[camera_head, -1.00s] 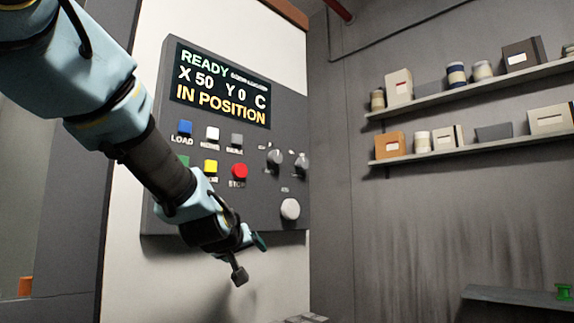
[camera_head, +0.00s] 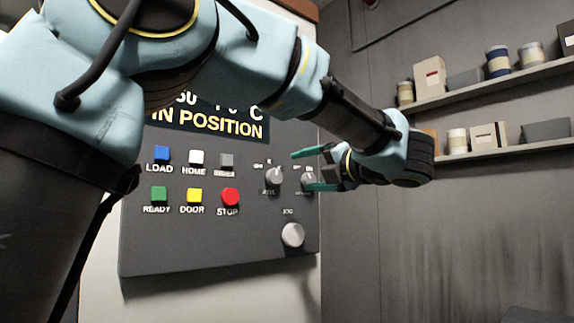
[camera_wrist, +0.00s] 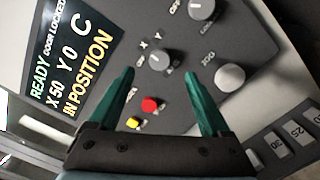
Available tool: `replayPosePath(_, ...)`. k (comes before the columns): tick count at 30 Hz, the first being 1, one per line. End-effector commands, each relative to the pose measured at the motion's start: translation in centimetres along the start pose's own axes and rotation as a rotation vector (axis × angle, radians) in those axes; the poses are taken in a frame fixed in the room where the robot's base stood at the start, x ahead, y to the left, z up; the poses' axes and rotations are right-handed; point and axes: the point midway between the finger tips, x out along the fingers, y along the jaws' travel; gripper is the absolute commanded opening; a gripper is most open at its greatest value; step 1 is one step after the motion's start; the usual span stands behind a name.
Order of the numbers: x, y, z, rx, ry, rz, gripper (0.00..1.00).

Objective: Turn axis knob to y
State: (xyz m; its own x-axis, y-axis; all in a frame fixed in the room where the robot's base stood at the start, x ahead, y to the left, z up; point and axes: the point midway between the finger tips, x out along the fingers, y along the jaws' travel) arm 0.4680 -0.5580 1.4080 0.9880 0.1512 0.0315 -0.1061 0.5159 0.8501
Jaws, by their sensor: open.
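The axis knob (camera_head: 273,176) is a small grey dial on the dark control panel (camera_head: 200,255). In the wrist view the axis knob (camera_wrist: 160,61) has X and Y labels beside it; I cannot surely tell which its pointer faces. My gripper (camera_head: 308,170) has two green fingers, spread and empty, to the right of the knob in the head view. In the wrist view my gripper (camera_wrist: 159,76) points toward the panel, and the knob lies just beyond and between the fingertips, apparently untouched.
A second dial (camera_wrist: 202,9) and the round jog knob (camera_wrist: 229,77) sit close by. The red STOP button (camera_head: 230,196) and yellow DOOR button (camera_head: 194,195) are to the left. The screen (camera_wrist: 70,50) reads X 50, Y 0, IN POSITION. Shelves (camera_head: 480,90) hang at right.

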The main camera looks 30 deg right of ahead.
Motion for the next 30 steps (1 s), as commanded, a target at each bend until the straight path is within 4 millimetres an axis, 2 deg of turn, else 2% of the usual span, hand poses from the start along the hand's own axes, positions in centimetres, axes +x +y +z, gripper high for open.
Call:
replayPosePath(2, -0.7, 0.2, -0.3, -0.026, 0.036, -0.005, 0.81)
replayPosePath(5, -0.5, 0.3, -0.6, -0.036, 0.056, -0.004, 0.81)
replayPosePath(8, 0.7, 0.4, -0.6, -0.036, 0.056, -0.003, 0.81)
replayPosePath(21, 8.3, 0.3, -0.9, -0.033, 0.053, -0.003, 0.81)
replayPosePath(25, 9.4, 0.2, -1.1, -0.033, 0.053, -0.003, 0.81)
replayPosePath(30, 9.9, 0.1, -1.1, -0.034, 0.051, -0.005, 0.81)
